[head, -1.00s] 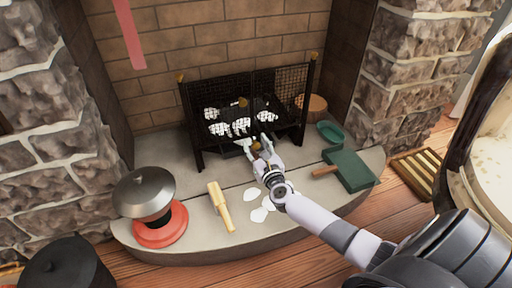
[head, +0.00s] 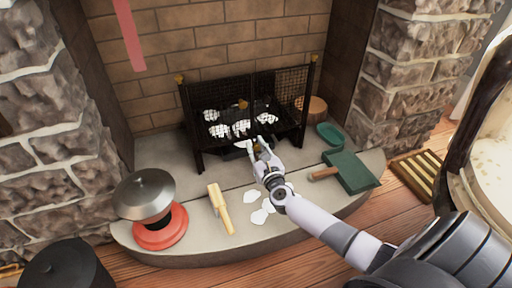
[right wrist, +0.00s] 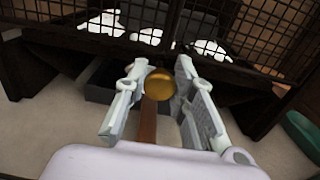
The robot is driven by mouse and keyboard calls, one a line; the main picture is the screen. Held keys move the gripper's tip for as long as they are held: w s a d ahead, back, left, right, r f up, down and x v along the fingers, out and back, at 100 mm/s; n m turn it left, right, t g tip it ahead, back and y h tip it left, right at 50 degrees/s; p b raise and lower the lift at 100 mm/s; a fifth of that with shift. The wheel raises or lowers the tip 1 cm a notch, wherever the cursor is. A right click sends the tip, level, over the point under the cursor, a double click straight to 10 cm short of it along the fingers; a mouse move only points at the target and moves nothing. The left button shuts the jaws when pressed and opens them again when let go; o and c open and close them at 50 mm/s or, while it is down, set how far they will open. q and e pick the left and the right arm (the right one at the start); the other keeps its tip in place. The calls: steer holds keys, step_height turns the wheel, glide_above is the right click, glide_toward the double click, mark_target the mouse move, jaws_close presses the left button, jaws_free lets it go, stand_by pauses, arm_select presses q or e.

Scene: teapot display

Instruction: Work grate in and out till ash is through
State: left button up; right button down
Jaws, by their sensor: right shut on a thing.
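The black grate basket (head: 203,160) stands on the hearth against the brick back, with several pale, ash-covered lumps (head: 219,131) in it. My right gripper (head: 256,146) is at the low front of the basket. In the right wrist view my right gripper (right wrist: 152,88) has its fingers on either side of a brass knob (right wrist: 159,84) with a brown shaft (right wrist: 148,122), and is shut on it. A dark tray-like part (right wrist: 98,92) shows under the basket, partly hidden by the fingers. My left gripper is out of view.
White flakes (head: 258,216) lie on the hearth (head: 190,248). A wooden mallet-like tool (head: 220,208), a red-based pot with a grey lid (head: 160,238), a green dustpan-like piece (head: 352,170) and a green dish (head: 329,134) stand around. A log end (head: 314,107) is behind the basket's right side.

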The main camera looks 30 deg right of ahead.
stand_by(0.3)
steer(key=p+v, duration=0.1)
steer(key=v, duration=0.3)
steer(key=shift+s+a+f, duration=0.1)
steer(key=shift+s+f, duration=0.05)
steer(key=c, duration=1.4)
jaws_free()
steer(key=shift+s, duration=0.15)
steer(key=shift+o, duration=0.2)
steer(key=v, duration=1.2)
